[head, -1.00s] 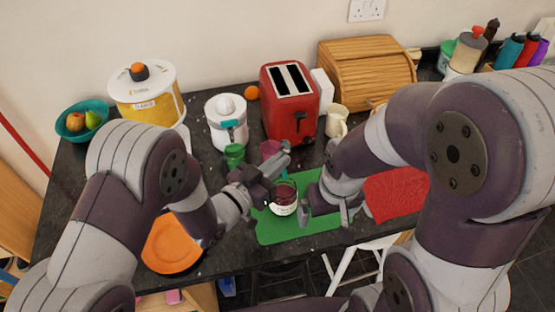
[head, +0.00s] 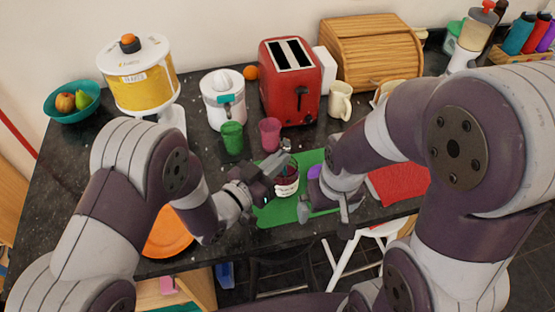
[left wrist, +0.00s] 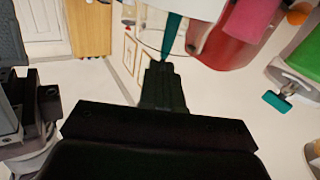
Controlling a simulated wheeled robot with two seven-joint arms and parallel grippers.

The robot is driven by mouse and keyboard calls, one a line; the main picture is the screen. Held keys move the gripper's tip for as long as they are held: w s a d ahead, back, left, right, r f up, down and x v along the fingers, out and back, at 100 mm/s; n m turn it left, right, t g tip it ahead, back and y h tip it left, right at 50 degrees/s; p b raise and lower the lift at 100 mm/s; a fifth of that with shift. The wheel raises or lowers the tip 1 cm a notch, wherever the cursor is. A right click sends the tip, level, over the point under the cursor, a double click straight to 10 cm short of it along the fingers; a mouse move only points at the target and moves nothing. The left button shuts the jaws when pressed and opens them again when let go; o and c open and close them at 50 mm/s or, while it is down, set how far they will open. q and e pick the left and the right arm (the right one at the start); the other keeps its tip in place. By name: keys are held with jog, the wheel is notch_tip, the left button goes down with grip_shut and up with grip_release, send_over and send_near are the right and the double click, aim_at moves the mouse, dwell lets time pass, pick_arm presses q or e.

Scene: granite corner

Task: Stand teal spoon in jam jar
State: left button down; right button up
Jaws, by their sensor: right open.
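The jam jar (head: 287,188), with dark red contents and a white label, stands upright on the green mat (head: 275,214). My left gripper (head: 272,172) is at the jar's upper left side and partly covers it. In the left wrist view, the teal spoon (left wrist: 172,34) sticks out from the tip of my left gripper (left wrist: 164,68), which looks shut on it. The spoon overlaps a clear glass rim there; I cannot tell whether it is inside the jar. My right gripper (head: 325,210) is open and empty, right of the jar near the mat's front edge.
A green cup (head: 232,138) and a pink cup (head: 270,134) stand behind the jar, before the juicer (head: 224,100) and red toaster (head: 290,85). An orange plate (head: 168,236) lies left, a red cloth (head: 400,184) right.

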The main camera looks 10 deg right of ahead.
pick_arm(q)
jog(key=c, duration=1.2)
grip_release()
jog(key=shift+c, duration=0.2)
pick_arm(e)
notch_tip(320, 180, down, 2)
jog(key=shift+f+b, duration=0.2)
jog(key=shift+b, duration=1)
pick_arm(q)
jog(key=v, duration=1.2)
jog(key=shift+s+a, duration=0.15)
jog(key=shift+a, duration=0.2)
